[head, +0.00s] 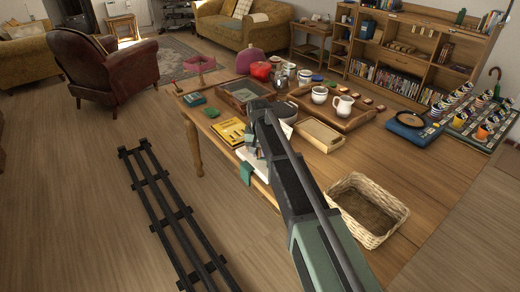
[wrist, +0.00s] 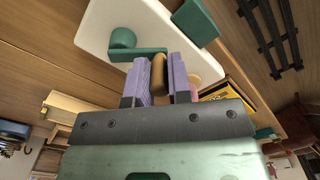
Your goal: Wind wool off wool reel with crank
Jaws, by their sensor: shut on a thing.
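My gripper (wrist: 158,78) shows in the wrist view with purple pads closed on a small tan wooden knob, which I take as the crank handle (wrist: 158,68). Beyond it is a white board (wrist: 103,22) with a teal round part (wrist: 123,40) and a teal block (wrist: 195,23) at its edge. A small pink patch shows beside the right finger; I cannot tell whether it is wool. In the head view the white board (head: 262,173) lies at the table's near edge with a green block (head: 246,173) on that edge. My arm hides most of the reel and crank there.
A yellow book (head: 229,131) lies left of the board. A shallow wooden tray (head: 319,134) is to the right, and a wicker basket (head: 367,208) stands nearer. Mugs and a wooden tray are farther back. The table's right front part (head: 440,180) is clear.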

